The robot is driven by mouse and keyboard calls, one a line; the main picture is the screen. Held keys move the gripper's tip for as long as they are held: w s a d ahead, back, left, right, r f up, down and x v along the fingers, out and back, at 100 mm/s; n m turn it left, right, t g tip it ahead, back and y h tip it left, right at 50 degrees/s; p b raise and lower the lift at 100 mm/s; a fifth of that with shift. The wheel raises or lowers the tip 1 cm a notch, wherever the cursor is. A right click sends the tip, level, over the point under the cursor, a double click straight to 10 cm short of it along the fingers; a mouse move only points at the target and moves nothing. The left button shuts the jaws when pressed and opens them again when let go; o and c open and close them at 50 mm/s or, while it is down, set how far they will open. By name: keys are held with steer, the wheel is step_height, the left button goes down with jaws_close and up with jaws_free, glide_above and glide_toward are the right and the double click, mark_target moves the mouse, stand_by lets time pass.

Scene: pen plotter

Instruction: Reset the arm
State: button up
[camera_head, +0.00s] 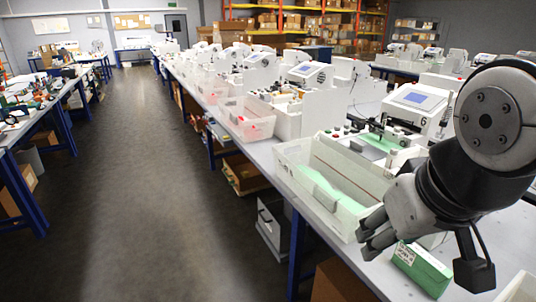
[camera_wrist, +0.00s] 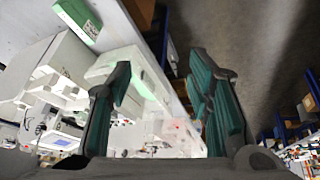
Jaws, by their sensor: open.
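My gripper (camera_head: 372,230) is at the lower right in the head view, above the front edge of the workbench. It hangs beside a clear plastic bin and over a green-and-white box (camera_head: 422,270). In the wrist view my gripper (camera_wrist: 165,85) shows two dark green-padded fingers spread apart with nothing between them. The green-and-white box also shows at the top left of the wrist view (camera_wrist: 78,20). My arm reaches in from the right side of the head view.
The clear bin (camera_head: 287,158) holds pale green material. A white plotter machine (camera_head: 418,102) marked 6 stands behind it. More machines and bins line the long bench. The left table (camera_head: 20,141) is cluttered. The grey aisle floor (camera_head: 150,170) between is clear.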

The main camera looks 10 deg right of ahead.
steer(key=shift+s+a+f+y, duration=0.15)
steer(key=shift+s+a+y, duration=0.35)
steer(key=shift+s+a, duration=0.6)
stand_by(0.5)
